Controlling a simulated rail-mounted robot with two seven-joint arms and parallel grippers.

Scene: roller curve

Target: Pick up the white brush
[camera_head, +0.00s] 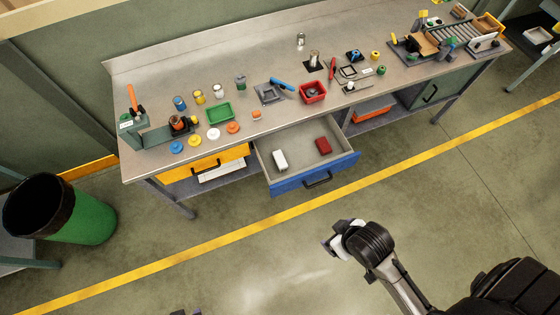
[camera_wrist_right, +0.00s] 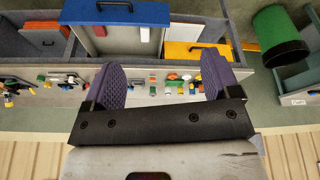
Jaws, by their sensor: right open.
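The white brush (camera_head: 279,160) appears as a small white block in the left part of the open blue-fronted drawer (camera_head: 289,185). It also shows in the right wrist view as a white piece (camera_wrist_right: 144,34) near the top. My right gripper (camera_head: 332,243) hangs over the floor in front of the drawer, apart from the brush. In the right wrist view its two purple-grey fingers (camera_wrist_right: 160,85) are wide apart with nothing between them. Only a small dark bit at the bottom edge of the head view may be my left gripper (camera_head: 185,312); its jaws cannot be made out.
A red block (camera_head: 323,146) lies in the drawer, right of the brush. The workbench (camera_head: 215,70) above carries a green tray (camera_head: 220,113), a red bin (camera_head: 312,91) and several small parts. A yellow drawer (camera_head: 205,163) is to the left. A green bin (camera_head: 80,223) stands far left. The floor in front is clear.

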